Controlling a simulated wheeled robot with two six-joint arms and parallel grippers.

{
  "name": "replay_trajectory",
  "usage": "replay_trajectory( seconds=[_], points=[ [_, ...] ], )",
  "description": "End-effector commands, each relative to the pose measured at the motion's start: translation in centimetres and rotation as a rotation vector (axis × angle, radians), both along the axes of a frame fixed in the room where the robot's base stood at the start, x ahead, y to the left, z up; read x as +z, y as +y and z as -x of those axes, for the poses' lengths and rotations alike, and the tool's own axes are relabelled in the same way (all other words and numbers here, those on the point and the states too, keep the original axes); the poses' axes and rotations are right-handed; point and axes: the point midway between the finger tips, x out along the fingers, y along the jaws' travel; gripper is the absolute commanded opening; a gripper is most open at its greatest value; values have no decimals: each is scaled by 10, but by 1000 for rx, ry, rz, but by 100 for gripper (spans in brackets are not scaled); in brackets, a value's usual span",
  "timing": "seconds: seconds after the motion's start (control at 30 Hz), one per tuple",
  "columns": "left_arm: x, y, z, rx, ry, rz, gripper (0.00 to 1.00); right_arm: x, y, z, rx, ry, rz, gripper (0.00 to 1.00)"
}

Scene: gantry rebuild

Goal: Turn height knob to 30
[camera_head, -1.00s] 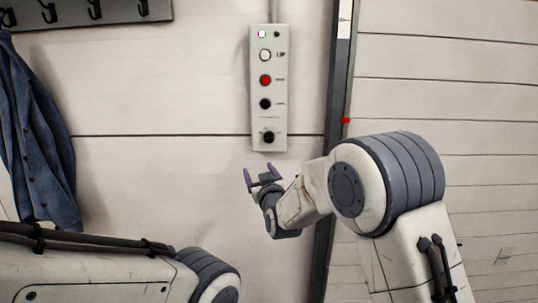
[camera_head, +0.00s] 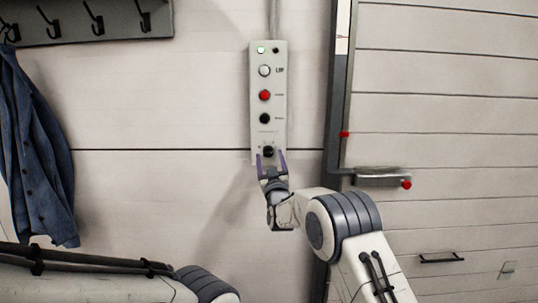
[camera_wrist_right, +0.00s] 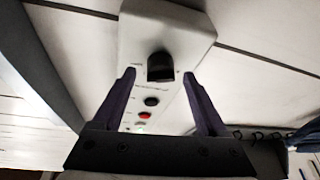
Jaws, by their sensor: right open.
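A pale control panel (camera_head: 257,110) hangs on the wall. Its black knob (camera_head: 268,151) is at the bottom. My right gripper (camera_head: 271,157) is open at the panel's lower end, its purple fingers on either side of the knob in the picture. In the right wrist view the knob (camera_wrist_right: 160,67) shows beyond and between the open fingertips (camera_wrist_right: 158,73), with nothing held. Touch cannot be told. The knob's setting and scale are too small to read. My left arm shows at the lower left, but its gripper is out of view.
Above the knob are a black button (camera_head: 264,118), a red button (camera_head: 264,95), a white button (camera_head: 264,71) and a lit green lamp (camera_head: 261,50). A blue shirt (camera_head: 40,150) hangs from a hook rack (camera_head: 70,30) at left. A red-tipped handle (camera_head: 385,178) is at right.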

Motion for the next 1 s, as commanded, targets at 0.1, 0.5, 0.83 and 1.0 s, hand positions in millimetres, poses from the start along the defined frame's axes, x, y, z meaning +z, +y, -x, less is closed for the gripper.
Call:
replay_trajectory(
  seconds=[0.1, 0.5, 0.83, 1.0],
  points=[
    [3, 0, 0, 0, 0, 0, 50, 4, 1, -8, -1, 0, 0, 76],
    [3, 0, 0, 0, 0, 0, 50, 5, 2, -13, 0, 1, 0, 76],
    [3, 0, 0, 0, 0, 0, 50, 5, 1, -13, 0, 0, 1, 0],
    [1, 0, 0, 0, 0, 0, 50, 5, 0, -13, -2, 0, 22, 0]
  ],
)
